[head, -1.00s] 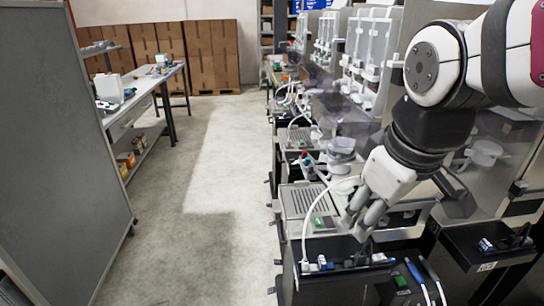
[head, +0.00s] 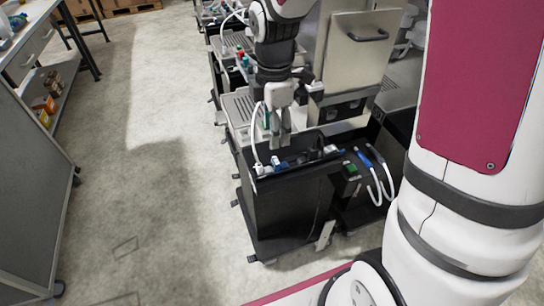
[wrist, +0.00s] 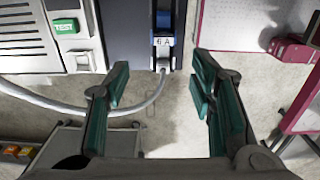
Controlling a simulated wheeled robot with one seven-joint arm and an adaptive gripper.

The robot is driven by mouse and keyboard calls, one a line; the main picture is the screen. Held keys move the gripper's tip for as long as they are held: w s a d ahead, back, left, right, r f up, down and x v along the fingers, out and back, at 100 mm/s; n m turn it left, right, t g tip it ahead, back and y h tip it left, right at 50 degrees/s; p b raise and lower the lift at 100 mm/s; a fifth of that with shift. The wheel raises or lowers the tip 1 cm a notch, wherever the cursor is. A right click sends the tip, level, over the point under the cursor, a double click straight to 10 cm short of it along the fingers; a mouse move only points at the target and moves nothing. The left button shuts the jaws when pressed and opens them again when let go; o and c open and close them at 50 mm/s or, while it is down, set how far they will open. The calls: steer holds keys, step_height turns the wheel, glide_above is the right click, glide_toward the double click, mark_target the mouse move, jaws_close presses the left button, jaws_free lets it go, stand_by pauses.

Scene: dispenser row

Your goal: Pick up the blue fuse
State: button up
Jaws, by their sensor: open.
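The blue fuse (wrist: 163,21) shows at the top centre of the wrist view, seated in a narrow black holder on a dark surface. A white label reading "6 A" (wrist: 162,41) sits just below it. In the head view a small blue piece (head: 277,160) lies at the front edge of the black unit, below my gripper (head: 280,142). In the wrist view my gripper (wrist: 160,84) is open and empty, its green-padded fingers spread either side of the fuse's line. The fuse lies beyond the fingertips, not between them.
A white cable (wrist: 130,112) curves across the left finger's area in the wrist view. A light panel with a green TEST button (wrist: 64,27) is at left. In the head view, a neighbouring station (head: 365,180) with looped cables stands right, and open floor (head: 160,170) lies left.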

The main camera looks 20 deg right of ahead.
glide_above(276, 161)
steer(key=f, duration=0.4)
steer(key=shift+w+a+f, duration=0.15)
steer(key=shift+w+f, duration=0.25)
steer(key=shift+s+f, duration=0.15)
steer(key=shift+f, duration=1.2)
steer(key=shift+s+f, duration=0.15)
steer(key=shift+f, duration=1.2)
steer(key=c, duration=0.9)
